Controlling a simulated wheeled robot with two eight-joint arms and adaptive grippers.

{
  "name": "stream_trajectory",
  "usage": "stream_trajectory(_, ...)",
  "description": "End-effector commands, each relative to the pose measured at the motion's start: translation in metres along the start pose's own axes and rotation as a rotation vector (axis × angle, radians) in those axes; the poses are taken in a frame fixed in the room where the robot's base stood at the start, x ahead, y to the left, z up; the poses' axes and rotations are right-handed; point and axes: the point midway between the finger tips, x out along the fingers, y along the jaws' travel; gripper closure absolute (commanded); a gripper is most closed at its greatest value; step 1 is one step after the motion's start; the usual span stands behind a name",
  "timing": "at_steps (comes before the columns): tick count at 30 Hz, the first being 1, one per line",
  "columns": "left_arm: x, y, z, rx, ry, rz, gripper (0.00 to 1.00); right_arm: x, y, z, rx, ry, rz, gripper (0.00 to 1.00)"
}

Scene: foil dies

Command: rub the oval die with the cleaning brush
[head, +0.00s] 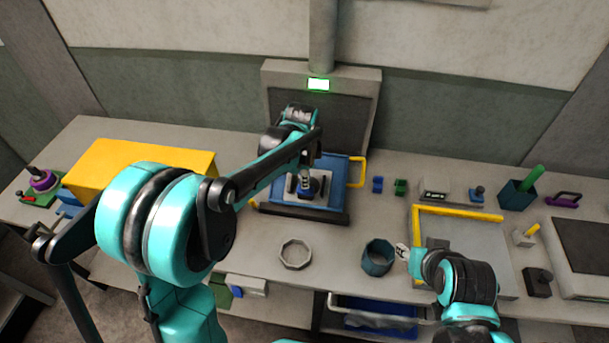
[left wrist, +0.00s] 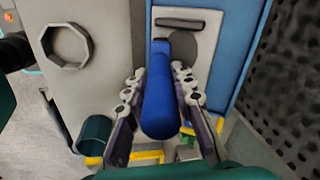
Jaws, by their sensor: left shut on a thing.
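My left gripper (head: 306,172) is above the pale plate (head: 284,199) on the blue tray. In the left wrist view its two fingers are closed around a blue handle (left wrist: 160,98), which I take to be the cleaning brush. The handle's far end is over the plate, which also shows in the left wrist view (left wrist: 166,20). A grey rounded shape (left wrist: 207,45) on the plate, partly hidden by the brush, may be the oval die. I cannot tell whether the brush touches it. My right gripper (head: 403,252) is low, beside a teal cup; its opening is unclear.
The blue tray (head: 340,168) has a yellow handle (head: 357,172) and stands before a dark press with a green display (head: 318,84). An octagonal ring (head: 296,253) and the teal cup (head: 377,258) stand in front. A yellow box (head: 150,157) is at left.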

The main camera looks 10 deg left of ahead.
Motion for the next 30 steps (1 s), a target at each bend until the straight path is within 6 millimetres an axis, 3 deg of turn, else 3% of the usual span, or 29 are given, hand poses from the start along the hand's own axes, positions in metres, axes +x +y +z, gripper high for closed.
stream_trajectory(17, -0.054, 0.018, 0.005, 0.000, 0.000, 0.000, 1.00, -0.032, 0.000, -0.023, 0.000, 0.000, 0.000, 0.60)
stream_trajectory(30, -0.059, 0.020, 0.005, 0.000, 0.000, 0.000, 1.00, -0.034, 0.000, -0.024, 0.000, 0.000, 0.000, 0.60)
